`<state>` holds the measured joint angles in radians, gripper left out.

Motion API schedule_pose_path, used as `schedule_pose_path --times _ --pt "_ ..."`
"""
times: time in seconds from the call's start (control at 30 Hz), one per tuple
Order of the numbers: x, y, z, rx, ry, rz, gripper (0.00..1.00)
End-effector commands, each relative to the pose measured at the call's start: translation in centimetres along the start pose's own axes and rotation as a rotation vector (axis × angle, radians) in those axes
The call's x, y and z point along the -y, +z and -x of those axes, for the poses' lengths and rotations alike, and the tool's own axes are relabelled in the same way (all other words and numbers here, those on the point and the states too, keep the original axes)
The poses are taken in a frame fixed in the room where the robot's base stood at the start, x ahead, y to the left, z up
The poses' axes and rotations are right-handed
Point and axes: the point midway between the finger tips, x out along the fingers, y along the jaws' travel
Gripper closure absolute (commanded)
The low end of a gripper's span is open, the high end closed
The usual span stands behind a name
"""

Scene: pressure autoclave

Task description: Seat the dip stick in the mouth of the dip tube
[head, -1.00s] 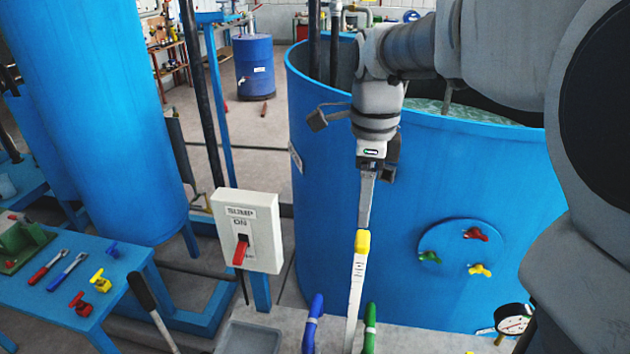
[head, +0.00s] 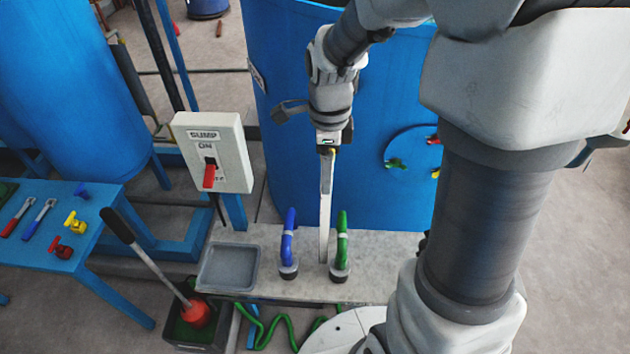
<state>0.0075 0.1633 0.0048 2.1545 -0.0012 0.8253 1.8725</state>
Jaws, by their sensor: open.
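The dip stick (head: 324,225) is a long pale flat stick with a yellow top. It stands nearly upright between a blue bent handle (head: 289,240) and a green bent handle (head: 342,240). Its lower end meets the grey slab; the mouth of the dip tube cannot be made out there, so I cannot tell whether the stick sits in it. My gripper (head: 326,186) is open, pointing down at the top of the stick. A finger overlaps the upper stick and hides most of the yellow top; contact is not clear.
The grey slab (head: 375,275) carries a shallow tray (head: 229,268) at left. A white SUMP switch box (head: 213,152) with a red lever stands left of my gripper. The big blue tank (head: 400,100) is close behind. A plunger (head: 195,312) stands in a bin, front left. A blue bench (head: 75,240) holds small tools.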

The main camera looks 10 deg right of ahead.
Motion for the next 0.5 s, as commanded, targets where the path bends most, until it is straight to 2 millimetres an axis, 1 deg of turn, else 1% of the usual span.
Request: schedule_pose_path --times 0.2,0.23,0.37,0.4,0.47,0.5 --pt "0.03 0.02 -0.15 0.0 -0.002 0.0 0.28" --pt "0.03 0.02 -0.15 0.0 -0.002 0.0 0.29" --pt "0.03 0.02 -0.13 0.0 -0.002 0.0 0.53" --pt "0.03 0.02 -0.13 0.0 -0.002 0.0 0.6" --pt "0.03 0.03 -0.12 0.0 -0.002 0.0 0.71" --pt "0.03 0.03 -0.12 0.0 -0.002 0.0 0.78"
